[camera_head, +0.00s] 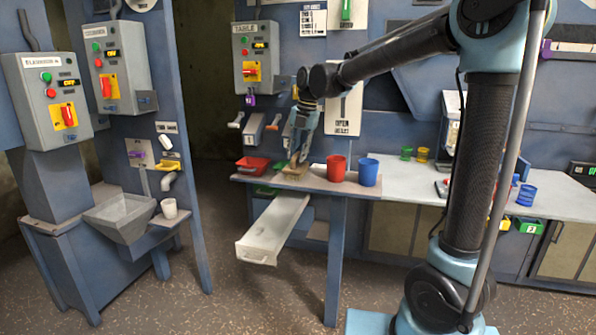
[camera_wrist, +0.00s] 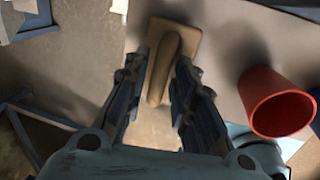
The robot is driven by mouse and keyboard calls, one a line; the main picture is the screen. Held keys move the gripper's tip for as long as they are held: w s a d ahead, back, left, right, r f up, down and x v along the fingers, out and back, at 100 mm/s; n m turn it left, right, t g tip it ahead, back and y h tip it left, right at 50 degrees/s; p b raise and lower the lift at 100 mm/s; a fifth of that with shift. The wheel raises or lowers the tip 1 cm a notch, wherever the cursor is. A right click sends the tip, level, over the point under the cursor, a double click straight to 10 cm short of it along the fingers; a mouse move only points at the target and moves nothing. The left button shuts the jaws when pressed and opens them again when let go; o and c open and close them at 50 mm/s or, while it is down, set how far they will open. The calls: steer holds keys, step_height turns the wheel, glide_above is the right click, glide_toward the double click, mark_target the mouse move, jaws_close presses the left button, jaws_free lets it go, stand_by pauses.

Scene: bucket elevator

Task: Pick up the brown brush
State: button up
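The brown brush (camera_wrist: 188,36) lies on the small grey table, its flat base down and its rounded handle (camera_wrist: 164,68) facing up. In the head view the brush (camera_head: 294,170) is small, near the table's left part. My gripper (camera_wrist: 162,75) points down over it, with one finger on each side of the handle. The fingers are apart, and narrow gaps seem to show between them and the handle. In the head view my gripper (camera_head: 296,157) is just above the brush and partly hides it.
A red cup (camera_head: 336,168) and a blue cup (camera_head: 368,172) stand on the table right of the brush. The red cup (camera_wrist: 277,102) is close to my gripper's right side. A red tray (camera_head: 253,165) is at left, and a pale chute (camera_head: 272,230) slopes below the table.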

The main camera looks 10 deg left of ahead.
steer(key=shift+a+f, duration=0.15)
steer(key=shift+f, duration=0.7)
jaws_close()
step_height(320, 180, up, 10)
stand_by(0.6)
